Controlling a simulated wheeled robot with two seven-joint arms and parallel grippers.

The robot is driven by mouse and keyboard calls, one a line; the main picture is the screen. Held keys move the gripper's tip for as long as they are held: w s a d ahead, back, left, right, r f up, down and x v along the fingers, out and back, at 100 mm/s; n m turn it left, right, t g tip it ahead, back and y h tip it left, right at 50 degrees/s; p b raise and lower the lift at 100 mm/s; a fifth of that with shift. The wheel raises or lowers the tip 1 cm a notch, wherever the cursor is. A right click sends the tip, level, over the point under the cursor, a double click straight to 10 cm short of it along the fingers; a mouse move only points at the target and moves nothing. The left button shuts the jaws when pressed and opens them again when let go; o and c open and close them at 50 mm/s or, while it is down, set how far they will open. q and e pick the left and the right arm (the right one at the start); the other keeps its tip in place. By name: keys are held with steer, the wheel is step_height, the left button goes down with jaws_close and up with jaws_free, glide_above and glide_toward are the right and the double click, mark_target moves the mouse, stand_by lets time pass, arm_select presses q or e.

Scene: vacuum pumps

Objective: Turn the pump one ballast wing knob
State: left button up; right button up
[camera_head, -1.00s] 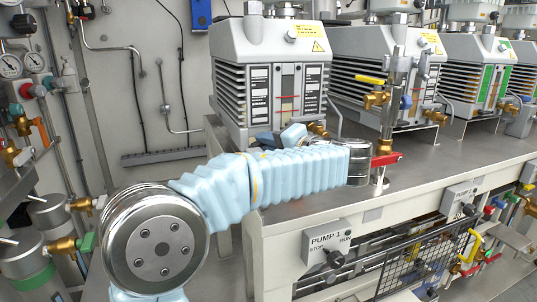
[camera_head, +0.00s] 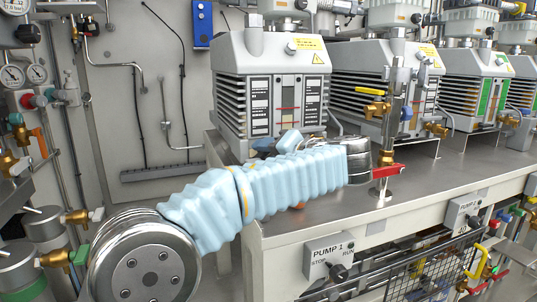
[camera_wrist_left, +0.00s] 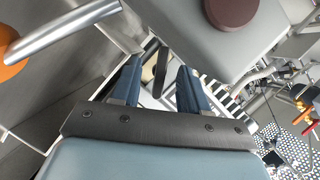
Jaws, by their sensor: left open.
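Pump one (camera_head: 268,70) is the grey ribbed housing at the left end of the bench. My left arm crosses in front of its base, and the left gripper (camera_head: 289,142) is partly hidden behind my forearm, low at the pump's front. In the left wrist view the gripper (camera_wrist_left: 160,72) is open, its two blue fingers apart. A dark narrow bar (camera_wrist_left: 161,70) shows between the fingers; I cannot tell for sure whether it is the ballast wing knob or whether a finger touches it. The knob is not clearly visible in the head view. My right gripper is not in view.
A brass valve with a red handle (camera_head: 386,171) stands on the bench right of my wrist. The PUMP 1 switch box (camera_head: 328,257) is on the bench front. More pumps (camera_head: 385,85) stand to the right. A dark red disc (camera_wrist_left: 229,10) and an orange part (camera_wrist_left: 10,55) show in the wrist view.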

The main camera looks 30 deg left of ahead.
arm_select(q)
steer(key=shift+v, duration=0.9)
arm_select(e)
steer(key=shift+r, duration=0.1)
arm_select(q)
steer(key=p+v, duration=0.1)
steer(key=v, duration=0.5)
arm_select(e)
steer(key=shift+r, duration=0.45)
arm_select(q)
steer(key=shift+c, duration=0.3)
